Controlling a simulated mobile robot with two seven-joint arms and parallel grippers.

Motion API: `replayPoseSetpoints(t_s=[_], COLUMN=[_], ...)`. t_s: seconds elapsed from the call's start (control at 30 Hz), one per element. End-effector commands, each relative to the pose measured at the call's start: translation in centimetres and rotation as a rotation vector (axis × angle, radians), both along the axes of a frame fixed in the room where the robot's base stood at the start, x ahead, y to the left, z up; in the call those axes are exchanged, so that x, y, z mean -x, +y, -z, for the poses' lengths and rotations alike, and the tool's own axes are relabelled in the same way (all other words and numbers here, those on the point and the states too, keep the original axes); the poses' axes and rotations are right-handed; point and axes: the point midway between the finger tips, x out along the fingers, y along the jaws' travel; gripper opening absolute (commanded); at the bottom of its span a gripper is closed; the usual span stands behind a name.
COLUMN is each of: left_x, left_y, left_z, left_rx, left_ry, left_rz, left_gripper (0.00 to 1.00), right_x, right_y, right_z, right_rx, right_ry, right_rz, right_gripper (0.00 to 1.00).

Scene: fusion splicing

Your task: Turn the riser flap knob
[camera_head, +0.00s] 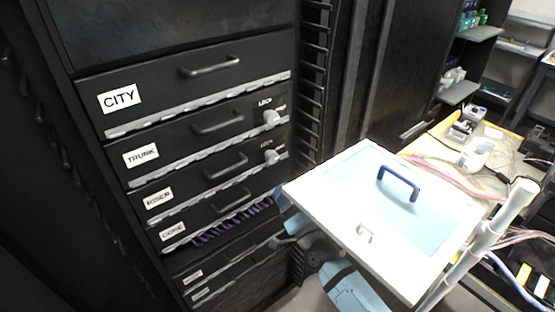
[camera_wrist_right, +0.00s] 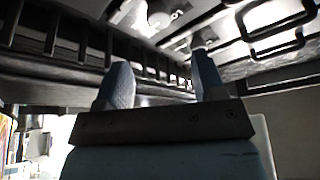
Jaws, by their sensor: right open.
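The riser flap knob (camera_head: 271,156) is a pale round knob at the right end of the RISER panel (camera_head: 225,169) in the head view. My right gripper (camera_wrist_right: 161,62) is open in the right wrist view, its two blue-grey fingers apart with nothing held between them. In the head view its arm comes up below the knob, and the gripper is mostly hidden behind the white tray. In the wrist view, pale knob-like parts (camera_wrist_right: 160,14) show beyond the fingers, too blurred to tell which knob is which. My left gripper is not in view.
The trunk knob (camera_head: 271,117) sits just above. CITY (camera_head: 119,96), TRUNK and CORE panels have black handles. A white tray (camera_head: 425,285) with a blue handle (camera_head: 399,182) stands close right of the rack. A cluttered workbench (camera_head: 440,143) lies behind it.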

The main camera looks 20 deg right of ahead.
Motion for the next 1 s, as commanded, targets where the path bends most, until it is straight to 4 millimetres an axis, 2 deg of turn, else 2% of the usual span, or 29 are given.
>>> replayPoseSetpoints(t_s=[0.1,0.3,0.5,0.67,0.93,0.97,1.0], left_x=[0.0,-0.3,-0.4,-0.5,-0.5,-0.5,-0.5], left_y=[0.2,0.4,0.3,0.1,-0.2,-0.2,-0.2], left_z=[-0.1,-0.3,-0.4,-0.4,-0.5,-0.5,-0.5], left_rx=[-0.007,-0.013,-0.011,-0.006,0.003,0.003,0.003], left_ry=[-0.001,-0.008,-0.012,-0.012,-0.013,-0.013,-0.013], left_rz=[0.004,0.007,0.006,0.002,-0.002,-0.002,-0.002], left_gripper=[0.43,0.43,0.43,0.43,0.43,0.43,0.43], right_x=[-2.6,-6.5,-9.1,-9.9,-10.0,-10.0,-10.0], right_y=[0.3,0.7,1.1,1.2,1.2,1.2,1.2], right_z=[-1.1,-2.3,-3.1,-3.3,-3.4,-3.4,-3.4], right_rx=[-0.002,0.001,0.001,0.002,0.002,0.002,0.002], right_ry=[-0.003,-0.002,0.000,0.001,0.001,0.001,0.001], right_rz=[0.001,0.001,0.000,0.001,0.001,0.001,0.001], right_gripper=[0.63,0.63,0.63,0.63,0.63,0.59,0.49])
